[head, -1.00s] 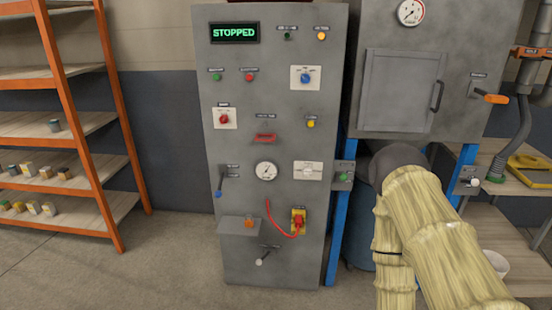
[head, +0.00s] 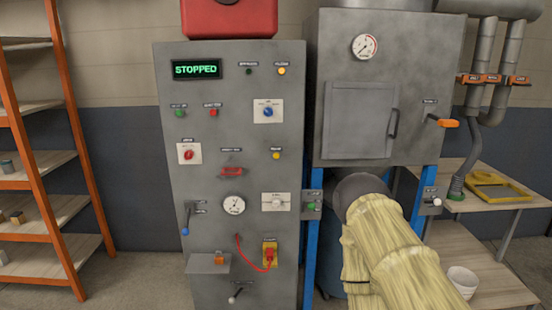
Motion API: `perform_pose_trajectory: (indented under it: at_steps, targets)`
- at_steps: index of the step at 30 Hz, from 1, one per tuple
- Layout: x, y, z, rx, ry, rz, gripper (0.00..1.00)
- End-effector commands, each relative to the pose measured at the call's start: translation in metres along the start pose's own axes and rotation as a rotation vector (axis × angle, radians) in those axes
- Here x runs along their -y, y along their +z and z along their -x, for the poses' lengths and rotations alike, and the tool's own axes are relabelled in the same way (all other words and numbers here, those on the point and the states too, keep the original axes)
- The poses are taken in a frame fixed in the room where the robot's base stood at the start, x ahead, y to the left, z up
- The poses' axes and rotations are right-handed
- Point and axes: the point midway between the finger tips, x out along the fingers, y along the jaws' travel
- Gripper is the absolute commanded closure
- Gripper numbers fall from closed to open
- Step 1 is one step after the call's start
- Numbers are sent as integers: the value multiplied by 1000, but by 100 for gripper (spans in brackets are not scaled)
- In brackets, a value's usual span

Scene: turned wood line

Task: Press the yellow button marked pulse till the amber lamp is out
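The grey control panel (head: 205,130) stands upright at centre left in the head view. A small yellow button (head: 276,156) sits on its right half, below the blue knob; the label above it is too small to read. The amber lamp (head: 281,71) is at the panel's upper right and looks bright, as if lit. The green display (head: 196,69) reads STOPPED.
A grey cabinet with a door (head: 358,120) and gauge (head: 365,46) stands right of the panel. A bulky straw-coloured sleeve (head: 385,240) fills the lower right foreground. An orange shelf rack (head: 65,150) stands left. A red box (head: 230,18) sits on the panel's top. Floor between rack and panel is clear.

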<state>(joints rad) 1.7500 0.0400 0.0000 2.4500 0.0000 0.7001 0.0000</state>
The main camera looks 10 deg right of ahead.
Motion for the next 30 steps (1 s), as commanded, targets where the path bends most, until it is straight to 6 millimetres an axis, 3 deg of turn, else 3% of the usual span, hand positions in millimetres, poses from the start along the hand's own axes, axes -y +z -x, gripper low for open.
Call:
perform_pose_trajectory:
  at_steps: [1,6,30]
  targets:
    - [0,0,0,0,0,0,70]
    - [0,0,0,0,0,0,100]
    - [0,0,0,0,0,0,100]
